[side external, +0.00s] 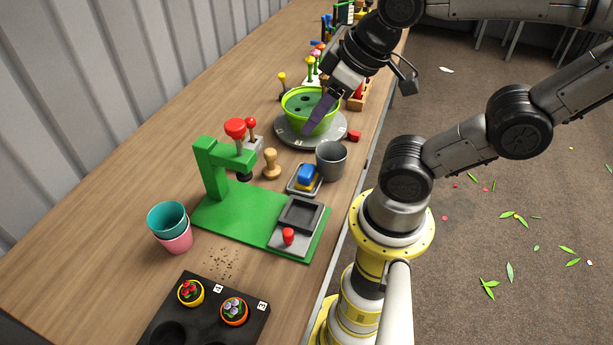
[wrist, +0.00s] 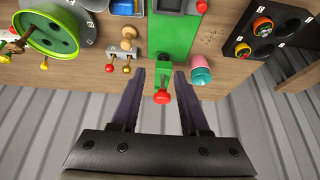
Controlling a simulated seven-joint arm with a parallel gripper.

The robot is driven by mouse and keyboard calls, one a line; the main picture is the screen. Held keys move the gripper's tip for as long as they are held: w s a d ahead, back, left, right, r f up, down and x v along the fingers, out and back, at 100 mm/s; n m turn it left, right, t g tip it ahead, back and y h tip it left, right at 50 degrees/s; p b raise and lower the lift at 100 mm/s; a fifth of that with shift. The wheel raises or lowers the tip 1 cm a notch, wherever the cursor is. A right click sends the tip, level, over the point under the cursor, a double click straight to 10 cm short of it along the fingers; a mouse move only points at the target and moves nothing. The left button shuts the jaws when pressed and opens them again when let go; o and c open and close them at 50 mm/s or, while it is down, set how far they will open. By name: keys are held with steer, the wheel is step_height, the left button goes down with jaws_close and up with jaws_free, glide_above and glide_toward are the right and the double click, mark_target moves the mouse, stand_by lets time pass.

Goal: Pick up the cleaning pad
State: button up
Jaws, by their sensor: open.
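The cleaning pad (side external: 307,175), a blue block with some yellow at its lower edge, sits in a small grey tray (side external: 304,186) between the green press and a grey cup. In the wrist view the blue pad (wrist: 122,7) shows at the top edge, partly cut off. My gripper (side external: 312,125) is raised above the bench, its dark purple fingers in front of the green bowl in the side view, apart from the pad. In the wrist view my gripper (wrist: 160,78) has its two fingers spread, with nothing held between them.
The green press (side external: 207,165) with a red knob stands left of the pad. The grey cup (side external: 331,160) is close to its right, and a wooden stamp (side external: 271,164) stands behind. The green bowl (side external: 299,100) rests on a grey turntable (side external: 283,130). Teal and pink cups (side external: 172,238) stand at left.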

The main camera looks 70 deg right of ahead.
steer(key=o, duration=0.4)
steer(key=n+g+h, duration=0.5)
steer(key=n+g, duration=0.1)
steer(key=n, duration=1.2)
glide_above(307, 169)
steer(key=a, duration=0.6)
step_height(307, 169, down, 12)
steer(key=shift+y, duration=0.3)
steer(key=x, duration=1.2)
steer(key=shift+w+d+f, duration=0.2)
steer(key=shift+d, duration=0.3)
